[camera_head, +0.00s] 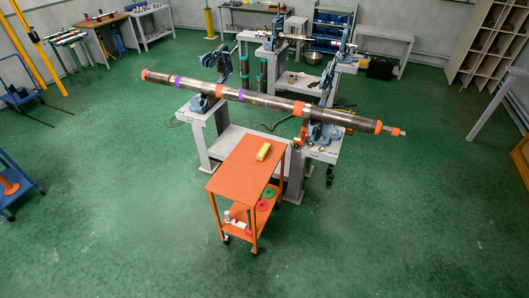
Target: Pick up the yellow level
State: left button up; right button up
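A small yellow block-like object (263,152), which looks like the yellow level, lies on the top of the orange cart (235,171), near its far right edge. It is small in the picture and its details cannot be made out. Neither of my grippers shows in the head view.
Behind the cart, a long pipe (255,99) with orange and purple bands lies across blue vises (323,131) on grey stands (200,146). The cart's lower shelf holds a green disc (269,192) and other small items. Green floor (110,220) is open in front and at both sides.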

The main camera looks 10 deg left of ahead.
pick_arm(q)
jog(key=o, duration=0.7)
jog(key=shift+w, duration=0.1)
